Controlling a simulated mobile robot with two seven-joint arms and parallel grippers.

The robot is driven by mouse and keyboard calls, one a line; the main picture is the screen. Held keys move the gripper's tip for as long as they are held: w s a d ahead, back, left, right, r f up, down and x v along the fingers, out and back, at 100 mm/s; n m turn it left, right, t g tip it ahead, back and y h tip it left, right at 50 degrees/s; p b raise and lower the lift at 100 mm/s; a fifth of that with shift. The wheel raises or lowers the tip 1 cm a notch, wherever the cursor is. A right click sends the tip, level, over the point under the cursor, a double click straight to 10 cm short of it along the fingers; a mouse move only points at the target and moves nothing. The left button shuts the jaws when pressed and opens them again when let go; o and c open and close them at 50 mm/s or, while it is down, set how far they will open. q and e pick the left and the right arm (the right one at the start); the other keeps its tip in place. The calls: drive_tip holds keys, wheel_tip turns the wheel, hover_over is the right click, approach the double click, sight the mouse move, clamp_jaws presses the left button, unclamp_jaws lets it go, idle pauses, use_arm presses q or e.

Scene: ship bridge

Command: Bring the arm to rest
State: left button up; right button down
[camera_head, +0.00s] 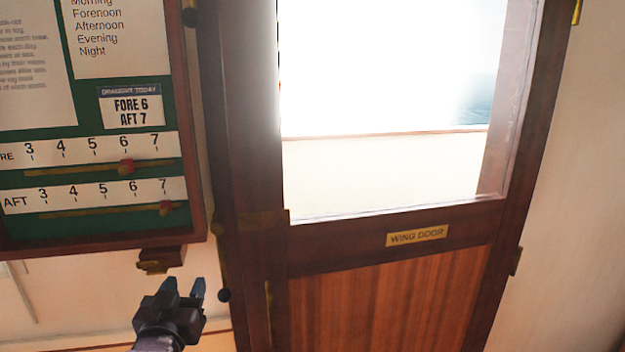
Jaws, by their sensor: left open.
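My left gripper (183,287) is at the bottom left of the head view, below the draught board. Its two fingers point up with a gap between them, and nothing shows between them. The board (90,240) hangs on the wall at the left. Its upper slider has a red knob (126,167) at about 6. Its lower slider has a red knob (166,208) at about 7. A card (130,108) on the board reads FORE 6, AFT 7. My right gripper is out of view.
A wooden wing door (380,300) with a bright window (390,100) fills the middle and looks shut. A dark round knob (224,295) shows just right of my gripper. A brass bracket (153,267) sits under the board. Pale wall (565,200) is bare at the right.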

use_arm(q)
drive_tip(key=s+a+f+g, duration=0.1)
drive_tip(key=s+f+g, duration=0.1)
drive_tip(key=s+f, duration=0.5)
drive_tip(key=s+a+f+g, duration=0.2)
drive_tip(key=s+f, duration=0.6)
drive_tip(key=f, duration=0.6)
drive_tip(key=s+a+f+m+g, duration=0.1)
drive_tip(key=s+a+f+g, duration=0.1)
drive_tip(key=s+f, duration=0.5)
wheel_tip(320, 180, down, 4)
drive_tip(key=shift+s+f+g+b, duration=0.3)
drive_tip(key=shift+g+b, duration=0.15)
drive_tip(key=shift+g, duration=0.15)
drive_tip(key=shift+c, duration=0.3)
